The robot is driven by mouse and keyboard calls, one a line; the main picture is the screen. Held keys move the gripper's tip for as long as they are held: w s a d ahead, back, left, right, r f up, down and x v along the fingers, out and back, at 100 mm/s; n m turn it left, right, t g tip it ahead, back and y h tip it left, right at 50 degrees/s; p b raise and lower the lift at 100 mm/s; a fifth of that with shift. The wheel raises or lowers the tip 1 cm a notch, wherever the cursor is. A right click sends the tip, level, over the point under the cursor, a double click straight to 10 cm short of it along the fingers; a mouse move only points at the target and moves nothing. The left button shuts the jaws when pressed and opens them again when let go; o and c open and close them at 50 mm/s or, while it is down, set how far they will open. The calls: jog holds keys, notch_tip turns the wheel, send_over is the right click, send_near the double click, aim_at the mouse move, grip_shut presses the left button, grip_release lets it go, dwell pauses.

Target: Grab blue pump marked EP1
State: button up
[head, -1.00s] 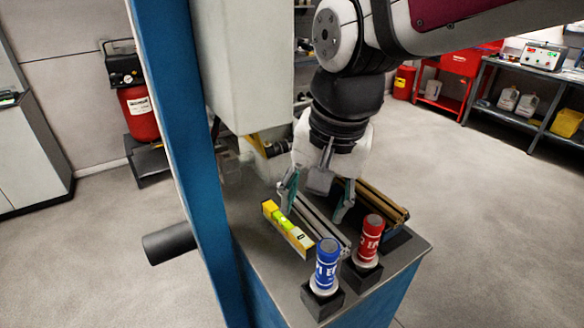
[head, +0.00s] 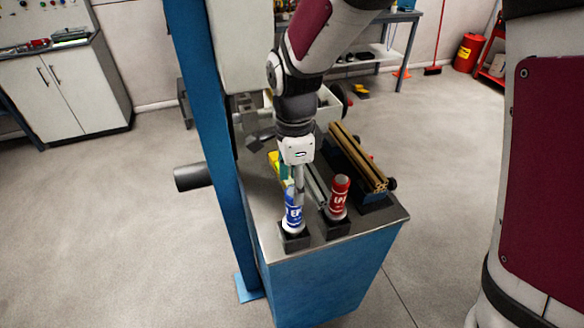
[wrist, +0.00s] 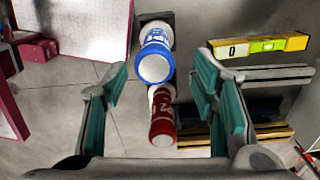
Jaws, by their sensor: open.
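The blue pump (head: 293,209) is a blue and white cylinder standing upright in a black square holder at the front left corner of the bench top. Its label is partly seen and too small to read in full. It also shows in the wrist view (wrist: 154,58), top end toward the camera, between the lines of the two fingers and beyond their tips. My gripper (wrist: 158,75) is open and empty. In the head view it hangs just behind and above the blue pump, and the fingers partly overlap it. Whether they touch it cannot be told.
A red pump (head: 338,197) stands in its own black holder (head: 334,229) just right of the blue one. A yellow level (wrist: 263,45) and metal rails lie behind, with brass-coloured bars (head: 360,160) to the right. A blue post (head: 210,130) rises at the bench's left.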

aim_at(294, 210)
notch_tip(294, 210, down, 3)
jog(key=shift+f, duration=0.1)
jog(key=shift+s+f+p, duration=0.15)
jog(key=shift+f+p, duration=0.15)
jog(key=shift+f, duration=1)
jog(key=shift+s+f+p, duration=0.15)
jog(key=shift+f+p, duration=0.1)
jog(key=shift+f, duration=1.05)
grip_shut()
